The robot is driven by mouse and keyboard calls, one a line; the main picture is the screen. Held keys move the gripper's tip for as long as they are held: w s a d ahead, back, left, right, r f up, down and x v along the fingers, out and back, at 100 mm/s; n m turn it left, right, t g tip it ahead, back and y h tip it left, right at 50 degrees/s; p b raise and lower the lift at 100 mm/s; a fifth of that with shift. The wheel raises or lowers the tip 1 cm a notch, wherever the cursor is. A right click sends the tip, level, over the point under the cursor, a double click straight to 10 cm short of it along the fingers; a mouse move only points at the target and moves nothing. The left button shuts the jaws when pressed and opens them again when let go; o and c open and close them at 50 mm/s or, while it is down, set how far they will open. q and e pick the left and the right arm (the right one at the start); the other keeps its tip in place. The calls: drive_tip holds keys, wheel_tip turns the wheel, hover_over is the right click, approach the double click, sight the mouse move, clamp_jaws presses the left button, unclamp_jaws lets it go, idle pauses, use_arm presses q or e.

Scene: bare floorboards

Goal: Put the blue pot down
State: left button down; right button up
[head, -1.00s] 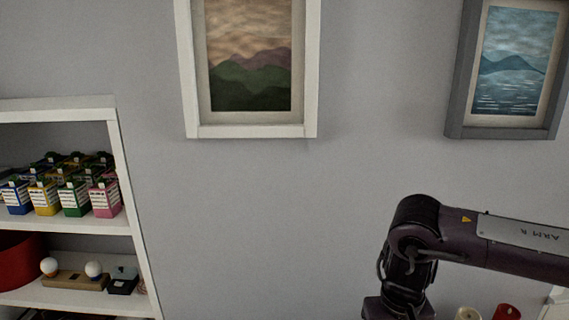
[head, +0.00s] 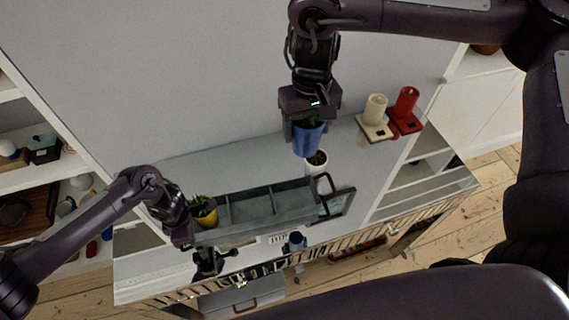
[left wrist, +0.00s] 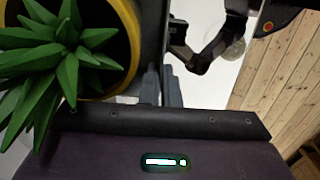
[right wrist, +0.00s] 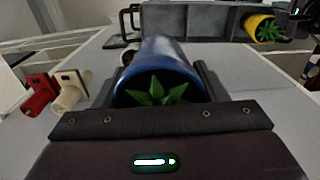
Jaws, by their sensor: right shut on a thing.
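The blue pot (head: 309,140) with a green plant is in my right gripper (head: 306,122), over the back of the grey top. The right wrist view shows the blue pot (right wrist: 165,62) between both fingers, its plant toward the camera. I cannot tell whether its base touches the top. A small white pot (head: 316,164) stands close in front of it. My left gripper (head: 196,250) is low at the left end of the grey divided tray (head: 270,207). Its fingers (left wrist: 166,88) are close together with nothing visible held, beside the yellow pot (left wrist: 128,20).
The yellow pot (head: 204,212) with a spiky plant is at the tray's left end. Cream (head: 375,108) and red (head: 406,104) holders stand to the right of the blue pot. A dark frame-like thing (head: 338,205) lies by the tray's right end. Shelves stand at left.

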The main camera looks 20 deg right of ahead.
wheel_tip(320, 180, down, 11)
drive_tip(key=w+a, duration=0.2)
approach(294, 203)
drive_tip(key=shift+f+m, duration=0.4)
drive_tip(key=shift+f, duration=0.85)
drive_tip(key=shift+f, duration=0.1)
drive_tip(key=o, duration=1.3)
wheel_tip(294, 203, up, 12)
drive_tip(key=shift+r, duration=0.15)
